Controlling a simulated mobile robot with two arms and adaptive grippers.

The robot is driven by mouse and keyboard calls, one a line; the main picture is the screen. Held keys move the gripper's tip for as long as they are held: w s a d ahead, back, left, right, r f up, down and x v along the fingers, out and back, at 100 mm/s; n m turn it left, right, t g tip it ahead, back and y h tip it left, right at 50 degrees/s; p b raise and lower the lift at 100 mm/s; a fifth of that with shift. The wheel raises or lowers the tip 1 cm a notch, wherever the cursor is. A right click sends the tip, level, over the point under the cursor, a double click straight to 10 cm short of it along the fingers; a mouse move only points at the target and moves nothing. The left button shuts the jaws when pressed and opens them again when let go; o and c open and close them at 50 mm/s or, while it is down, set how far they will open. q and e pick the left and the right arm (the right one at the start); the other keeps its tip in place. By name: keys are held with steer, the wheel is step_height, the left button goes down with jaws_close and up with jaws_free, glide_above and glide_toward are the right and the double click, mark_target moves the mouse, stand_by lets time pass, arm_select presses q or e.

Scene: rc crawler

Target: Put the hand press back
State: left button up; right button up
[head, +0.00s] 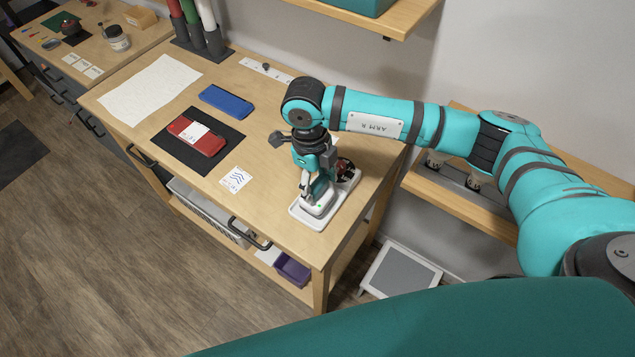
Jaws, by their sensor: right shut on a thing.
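My right gripper (314,180) reaches down over the right end of the wooden workbench (265,132). It is shut on a white and grey piece (319,204) with a small green light, which looks like the hand press. The piece is at the front of a white tray (299,212); I cannot tell whether it rests on it. A dark and red part (348,171) sits at the tray's back, partly hidden by my gripper. My left gripper is not in view.
On the bench are a red case (205,141) on a black mat (174,151), a blue case (226,102), a white sheet (150,90) and a wave-marked card (236,180). Upright tubes (195,30) stand at the back left. A wooden shelf (480,210) is beside my right arm.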

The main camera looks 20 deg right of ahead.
step_height(320, 180, down, 2)
steer(key=shift+p, duration=0.45)
steer(key=shift+f+b, duration=0.3)
steer(key=shift+f, duration=0.05)
steer(key=o, duration=1.2)
steer(key=shift+c, duration=0.2)
steer(key=shift+r, duration=0.2)
step_height(320, 180, up, 12)
steer(key=w+b, duration=0.1)
steer(key=b, duration=0.2)
steer(key=shift+a+b, duration=0.4)
steer(key=shift+a, duration=0.05)
steer(key=shift+w, duration=0.1)
